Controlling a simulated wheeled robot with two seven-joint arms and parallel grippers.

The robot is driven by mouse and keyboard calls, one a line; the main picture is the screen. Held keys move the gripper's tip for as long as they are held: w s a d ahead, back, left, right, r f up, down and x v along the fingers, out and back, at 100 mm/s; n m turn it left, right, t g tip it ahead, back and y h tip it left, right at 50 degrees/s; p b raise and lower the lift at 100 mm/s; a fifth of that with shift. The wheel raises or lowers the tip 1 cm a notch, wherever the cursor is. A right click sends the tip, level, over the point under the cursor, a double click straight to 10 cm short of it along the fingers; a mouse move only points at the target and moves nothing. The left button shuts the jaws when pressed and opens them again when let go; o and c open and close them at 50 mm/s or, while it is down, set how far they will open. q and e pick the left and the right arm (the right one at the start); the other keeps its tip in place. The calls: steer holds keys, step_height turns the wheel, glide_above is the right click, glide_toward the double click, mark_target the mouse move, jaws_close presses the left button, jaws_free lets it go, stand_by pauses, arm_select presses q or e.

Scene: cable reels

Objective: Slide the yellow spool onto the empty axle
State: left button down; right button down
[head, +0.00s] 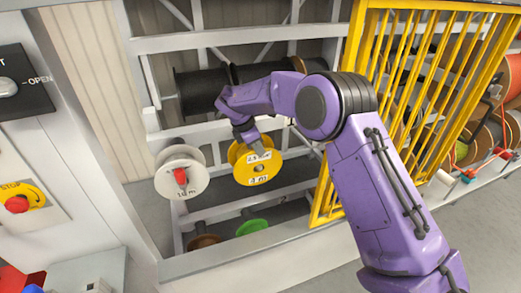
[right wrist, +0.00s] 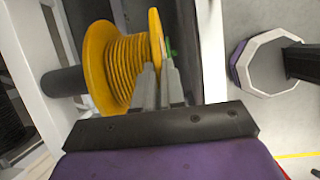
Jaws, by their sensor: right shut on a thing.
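The yellow spool (head: 262,172) has a printed label on its front flange and a hole in the middle. It hangs in front of the grey rack, right of a white reel. My right gripper (head: 257,148) is shut on the top of its front flange. In the right wrist view the fingers (right wrist: 160,90) pinch the flange of the yellow spool (right wrist: 128,65). A dark axle (right wrist: 62,82) shows just behind the spool, roughly in line with it. I cannot tell whether its tip is inside the spool's hole. My left gripper is out of view.
The white reel (head: 181,172) with a red hub sits close on the left. Black reels (head: 203,90) hang above, a green reel (head: 252,227) below. A yellow barred gate (head: 410,50) stands at the right; a panel with a stop button (head: 17,203) at the left.

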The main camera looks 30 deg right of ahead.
steer(key=shift+w+d, duration=0.2)
steer(key=shift+w, duration=0.45)
steer(key=shift+w+d, duration=0.15)
steer(key=shift+w, duration=0.5)
steer(key=shift+w+d+r+p, duration=0.15)
steer(key=shift+w+p, duration=0.15)
steer(key=shift+w, duration=0.25)
steer(key=shift+f+b, duration=0.3)
steer(key=shift+b, duration=0.35)
steer(key=c, duration=1.3)
jaws_free()
steer(key=shift+o, duration=0.9)
steer(key=shift+w+f, duration=0.1)
steer(key=shift+f, duration=0.2)
steer(key=shift+r, duration=0.15)
